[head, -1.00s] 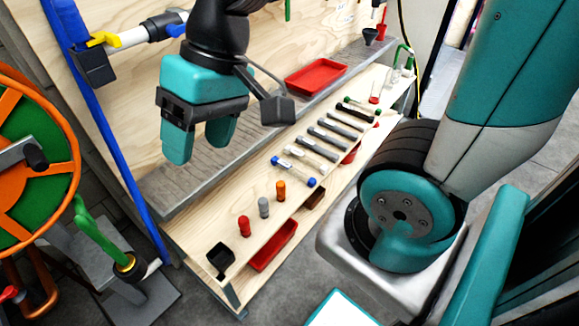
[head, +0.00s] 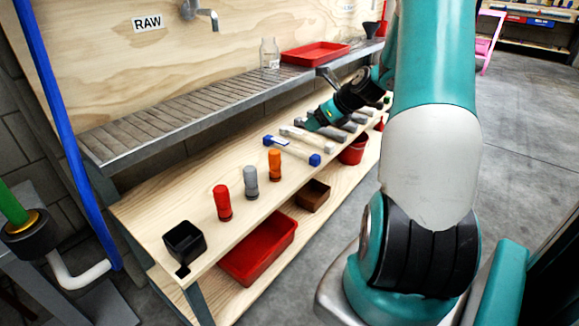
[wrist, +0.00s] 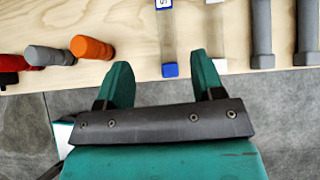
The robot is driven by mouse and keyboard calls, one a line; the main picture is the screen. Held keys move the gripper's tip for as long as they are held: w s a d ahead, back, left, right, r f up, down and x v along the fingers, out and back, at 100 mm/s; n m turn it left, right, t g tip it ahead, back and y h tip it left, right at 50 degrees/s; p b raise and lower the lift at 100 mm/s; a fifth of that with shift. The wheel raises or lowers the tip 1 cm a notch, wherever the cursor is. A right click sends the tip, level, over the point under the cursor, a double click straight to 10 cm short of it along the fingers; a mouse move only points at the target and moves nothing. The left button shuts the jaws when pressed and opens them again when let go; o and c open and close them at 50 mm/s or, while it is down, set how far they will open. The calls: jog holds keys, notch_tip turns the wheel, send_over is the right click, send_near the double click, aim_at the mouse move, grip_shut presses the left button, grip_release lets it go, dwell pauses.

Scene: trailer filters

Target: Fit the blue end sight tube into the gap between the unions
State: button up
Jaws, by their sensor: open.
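The blue end sight tube (head: 291,149) lies on the wooden shelf, clear with a blue cap at each end. In the wrist view its near blue cap (wrist: 170,70) appears between my fingertips, with the clear body (wrist: 167,38) running away from me. My gripper (head: 314,122) is low over the row of tubes, open and empty; its two teal fingers (wrist: 163,72) are apart. I cannot tell its exact height above the shelf. The gap between the unions cannot be made out in either current view.
Beside the tube lie a white-ended tube (head: 305,137) and grey-ended tubes (wrist: 261,35). Red (head: 222,202), grey (head: 251,182) and orange (head: 275,164) cylinders stand nearby. A black holder (head: 184,243) sits at the shelf's near end. The slatted ledge (head: 190,108) runs behind.

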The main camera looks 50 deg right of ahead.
jog(key=b, duration=0.6)
send_near(287, 143)
jog(key=x, duration=0.4)
jog(key=shift+f, duration=0.25)
jog(key=shift+m, duration=0.3)
jog(key=b+x, duration=0.3)
jog(key=x, duration=0.3)
jog(key=shift+w+b, duration=0.2)
jog(key=shift+b, duration=0.2)
jog(key=shift+r, duration=0.15)
jog(key=c, duration=1.1)
